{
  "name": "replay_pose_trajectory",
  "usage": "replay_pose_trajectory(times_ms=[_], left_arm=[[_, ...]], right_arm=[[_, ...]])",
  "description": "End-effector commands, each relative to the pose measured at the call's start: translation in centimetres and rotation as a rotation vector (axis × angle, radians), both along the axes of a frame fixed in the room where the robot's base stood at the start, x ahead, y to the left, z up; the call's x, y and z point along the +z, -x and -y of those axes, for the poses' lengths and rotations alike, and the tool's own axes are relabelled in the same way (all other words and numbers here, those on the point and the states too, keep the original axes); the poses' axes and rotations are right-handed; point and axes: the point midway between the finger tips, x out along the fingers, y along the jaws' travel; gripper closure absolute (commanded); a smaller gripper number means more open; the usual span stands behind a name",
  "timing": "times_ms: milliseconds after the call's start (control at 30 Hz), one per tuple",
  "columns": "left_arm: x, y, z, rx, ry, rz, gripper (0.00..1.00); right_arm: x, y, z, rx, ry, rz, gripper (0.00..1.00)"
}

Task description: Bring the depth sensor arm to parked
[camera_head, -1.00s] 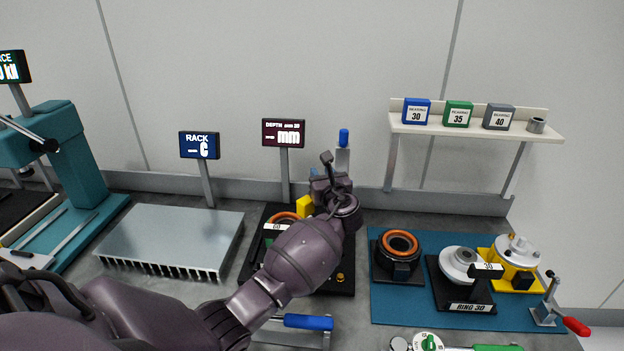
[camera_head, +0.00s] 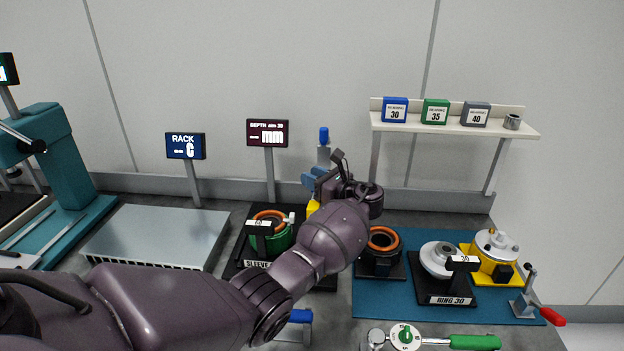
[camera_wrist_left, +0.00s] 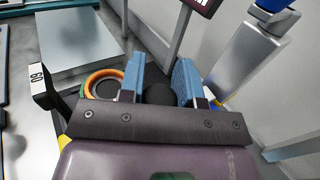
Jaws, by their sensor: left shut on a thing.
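The depth station has a grey post with a blue cap (camera_head: 323,145), which also shows at the right of the left wrist view (camera_wrist_left: 250,50). A yellow part (camera_head: 312,207) shows beside my wrist, mostly hidden; I cannot tell whether it belongs to the depth sensor arm. My left gripper (camera_head: 316,180) is in front of the post. In the left wrist view its blue fingers (camera_wrist_left: 160,82) are shut on a dark rounded part (camera_wrist_left: 160,94), apparently the depth sensor arm's knob. The rest of that arm is hidden. My right gripper is not in view.
A green sleeve with an orange ring (camera_head: 270,222) sits on a black base left of my wrist. The depth display (camera_head: 267,133) reads dashes. A silver rack (camera_head: 160,235) is at left. A blue mat (camera_head: 400,300) with several fixtures is at right, below a shelf (camera_head: 450,125).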

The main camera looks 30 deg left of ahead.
Motion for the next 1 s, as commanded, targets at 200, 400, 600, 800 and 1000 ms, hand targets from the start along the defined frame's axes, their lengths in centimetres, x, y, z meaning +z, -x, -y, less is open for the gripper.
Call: replay_pose_trajectory(times_ms=[200, 400, 600, 800, 1000], left_arm=[[-0.1, -0.1, 0.2, 0.082, 0.001, -0.001, 1.0], [-0.1, -0.1, 0.3, 0.113, 0.001, -0.001, 1.0], [0.0, -0.1, 0.3, 0.118, 0.002, 0.0, 1.0], [0.0, -0.1, 0.3, 0.117, 0.002, 0.0, 1.0], [0.0, -0.1, 0.3, 0.116, 0.002, 0.0, 0.46]], right_arm=[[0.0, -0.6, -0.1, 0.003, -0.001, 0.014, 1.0], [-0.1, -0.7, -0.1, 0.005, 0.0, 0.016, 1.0], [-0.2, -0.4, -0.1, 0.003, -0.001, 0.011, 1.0], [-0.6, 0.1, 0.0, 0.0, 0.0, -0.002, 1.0], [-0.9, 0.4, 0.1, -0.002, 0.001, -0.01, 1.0]])
